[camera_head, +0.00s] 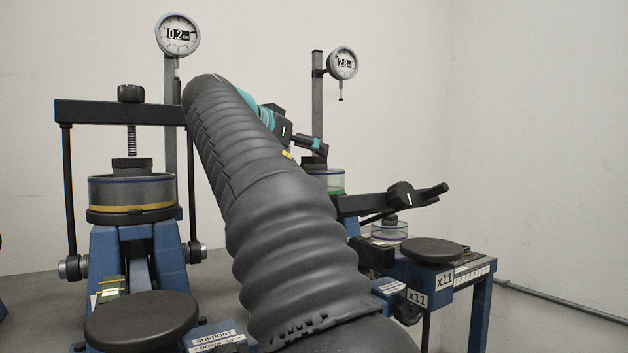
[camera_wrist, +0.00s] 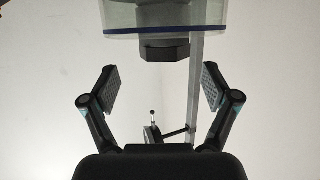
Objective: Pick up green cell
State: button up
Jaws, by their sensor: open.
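The green cell (camera_head: 331,182), a clear cylinder with a green band, stands on the rear right frame in the head view. My arm hides its left part. My gripper (camera_head: 310,145) is just above and behind the arm's bend, near the top of this cell. In the wrist view my gripper (camera_wrist: 163,86) is open, with its two fingers spread wide and nothing between the pads. A clear cell with a blue rim (camera_wrist: 165,31) and a dark knob shows at the top edge, beyond the fingertips. Its lower band is out of view.
A larger cell with a yellow band (camera_head: 132,195) stands in the left lever frame. A small purple-banded cell (camera_head: 389,231) is at the right, below a black lever (camera_head: 395,199). Dial gauges (camera_head: 177,34) (camera_head: 342,63) stand on posts. Round black plates (camera_head: 432,250) sit in front.

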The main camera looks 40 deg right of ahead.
aim_at(314, 158)
jog(key=shift+w+x, duration=0.1)
jog(key=shift+x, duration=1.2)
jog(key=shift+w+x, duration=0.15)
jog(key=shift+x, duration=1.1)
jog(key=shift+a, duration=0.1)
grip_shut()
